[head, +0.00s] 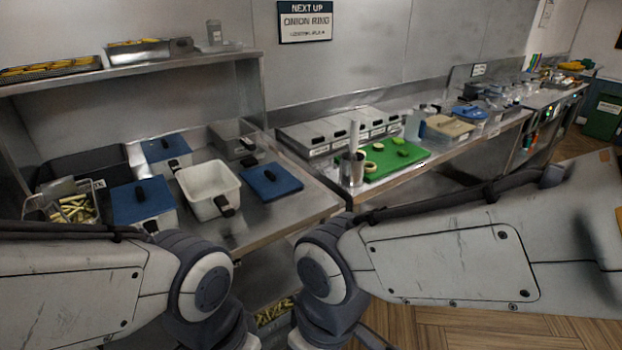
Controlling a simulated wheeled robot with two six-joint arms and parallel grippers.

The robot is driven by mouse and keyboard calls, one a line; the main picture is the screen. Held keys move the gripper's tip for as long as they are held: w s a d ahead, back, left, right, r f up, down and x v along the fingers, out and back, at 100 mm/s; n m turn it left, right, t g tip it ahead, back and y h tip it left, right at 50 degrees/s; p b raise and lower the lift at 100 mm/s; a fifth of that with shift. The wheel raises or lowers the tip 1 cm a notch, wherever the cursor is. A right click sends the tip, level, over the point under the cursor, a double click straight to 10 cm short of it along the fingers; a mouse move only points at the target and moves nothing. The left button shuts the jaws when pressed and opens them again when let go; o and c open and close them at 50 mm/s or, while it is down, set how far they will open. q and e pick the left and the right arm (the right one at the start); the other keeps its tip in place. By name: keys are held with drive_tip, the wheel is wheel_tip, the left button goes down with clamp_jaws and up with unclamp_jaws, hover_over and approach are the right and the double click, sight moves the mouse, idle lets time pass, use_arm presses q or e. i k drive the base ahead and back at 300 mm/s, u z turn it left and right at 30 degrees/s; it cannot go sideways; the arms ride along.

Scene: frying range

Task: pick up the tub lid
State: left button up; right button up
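A flat blue lid (271,182) with a dark handle lies on the steel counter, just right of an open white tub (208,190) with a dark handle at its front. Two other white tubs wear blue lids with dark handles: one lid (126,206) is left of the open tub, the other lid (158,151) is behind it. The open tub looks empty. Both my arms cross the lower part of the head view, but neither gripper shows.
A fry basket (60,222) with food pieces stands at the counter's left. A green cutting board (412,155) with sliced food and a metal cup (351,170) are to the right. A shelf (200,60) overhangs the back. Some bare steel shows in front of the loose lid.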

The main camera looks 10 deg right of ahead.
sight(270, 181)
drive_tip(key=u, duration=0.05)
drive_tip(key=k, duration=0.4)
drive_tip(key=z, duration=1.15)
drive_tip(key=i, duration=1.7)
drive_tip(key=u, duration=0.85)
drive_tip(key=i, duration=0.7)
drive_tip(key=u, duration=0.55)
